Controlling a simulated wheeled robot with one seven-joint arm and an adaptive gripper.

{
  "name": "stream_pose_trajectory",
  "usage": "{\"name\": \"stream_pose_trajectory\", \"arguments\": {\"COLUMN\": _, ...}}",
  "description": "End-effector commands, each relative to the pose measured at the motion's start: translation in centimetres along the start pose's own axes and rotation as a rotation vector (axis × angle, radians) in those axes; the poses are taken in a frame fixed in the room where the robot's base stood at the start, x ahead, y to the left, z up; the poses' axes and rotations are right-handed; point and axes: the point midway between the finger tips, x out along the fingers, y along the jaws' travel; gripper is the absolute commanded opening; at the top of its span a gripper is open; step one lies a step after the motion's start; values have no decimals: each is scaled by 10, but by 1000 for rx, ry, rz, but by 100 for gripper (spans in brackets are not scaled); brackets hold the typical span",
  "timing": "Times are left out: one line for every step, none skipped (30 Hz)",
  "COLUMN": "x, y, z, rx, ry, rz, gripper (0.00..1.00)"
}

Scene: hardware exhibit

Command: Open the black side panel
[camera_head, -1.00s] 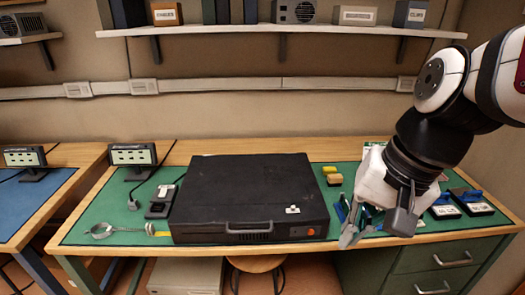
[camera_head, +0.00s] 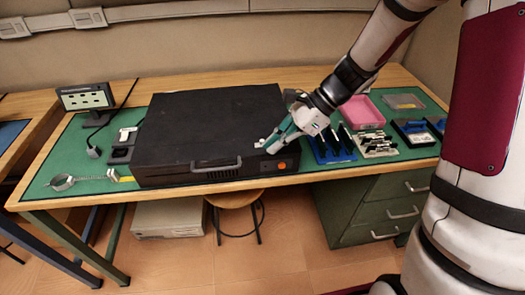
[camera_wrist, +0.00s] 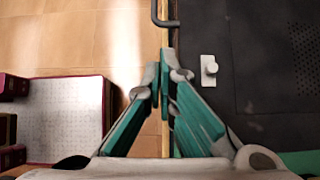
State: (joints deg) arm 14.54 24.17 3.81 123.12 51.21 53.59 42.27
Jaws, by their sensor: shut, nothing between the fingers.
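The black case (camera_head: 180,160) lies flat on the green mat, and its broad black panel (camera_head: 205,120) faces up and looks closed. A small white latch with a knob (camera_wrist: 209,70) sits on the panel near the front right corner; it also shows in the head view (camera_head: 259,144). A grey handle (camera_head: 216,166) is on the front face. My gripper (camera_wrist: 161,68) is shut and empty, its fingertips over the case's front edge in the wrist view, beside the latch and apart from it. In the head view, my gripper (camera_head: 271,145) is at the front right corner; its height is unclear.
An orange button (camera_head: 282,166) is on the case's front. Blue holders (camera_head: 335,150) and a pink tray (camera_head: 363,113) stand to the right. A ring clamp (camera_head: 62,183) and a small display (camera_head: 86,96) are at left. A stool (camera_head: 235,200) is below the table.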

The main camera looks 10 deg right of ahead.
Motion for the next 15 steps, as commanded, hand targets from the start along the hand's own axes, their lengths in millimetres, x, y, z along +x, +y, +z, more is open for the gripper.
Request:
{"name": "stream_pose_trajectory", "arguments": {"x": 7, "y": 1, "z": 0, "rx": 0, "ry": -1, "rz": 4, "gripper": 0}}
{"name": "stream_pose_trajectory", "arguments": {"x": 11, "y": 2, "z": 0, "rx": 0, "ry": -1, "rz": 6, "gripper": 0}}
{"name": "stream_pose_trajectory", "arguments": {"x": 18, "y": 2, "z": 0, "rx": -1, "ry": 0, "rz": 7, "gripper": 0}}
{"name": "stream_pose_trajectory", "arguments": {"x": 23, "y": 2, "z": 0, "rx": -2, "ry": -1, "rz": 7, "gripper": 0}}
{"name": "stream_pose_trajectory", "arguments": {"x": 29, "y": 2, "z": 0, "rx": -3, "ry": -1, "rz": 7, "gripper": 0}}
{"name": "stream_pose_trajectory", "arguments": {"x": 36, "y": 2, "z": 0, "rx": -2, "ry": 0, "rz": 7, "gripper": 0}}
{"name": "stream_pose_trajectory", "arguments": {"x": 41, "y": 2, "z": 0, "rx": -1, "ry": -1, "rz": 7, "gripper": 0}}
{"name": "stream_pose_trajectory", "arguments": {"x": 47, "y": 2, "z": 0, "rx": -1, "ry": 1, "rz": 7, "gripper": 0}}
{"name": "stream_pose_trajectory", "arguments": {"x": 54, "y": 2, "z": 0, "rx": -3, "ry": 0, "rz": 7, "gripper": 0}}
{"name": "stream_pose_trajectory", "arguments": {"x": 59, "y": 2, "z": 0, "rx": -3, "ry": 0, "rz": 7, "gripper": 0}}
{"name": "stream_pose_trajectory", "arguments": {"x": 64, "y": 2, "z": 0, "rx": -3, "ry": 0, "rz": 7, "gripper": 0}}
{"name": "stream_pose_trajectory", "arguments": {"x": 69, "y": 2, "z": 0, "rx": -3, "ry": 0, "rz": 7, "gripper": 0}}
{"name": "stream_pose_trajectory", "arguments": {"x": 73, "y": 2, "z": 0, "rx": -3, "ry": 1, "rz": 6, "gripper": 0}}
{"name": "stream_pose_trajectory", "arguments": {"x": 76, "y": 2, "z": 0, "rx": -4, "ry": 1, "rz": 5, "gripper": 0}}
{"name": "stream_pose_trajectory", "arguments": {"x": 81, "y": 2, "z": 0, "rx": -4, "ry": 0, "rz": 5, "gripper": 0}}
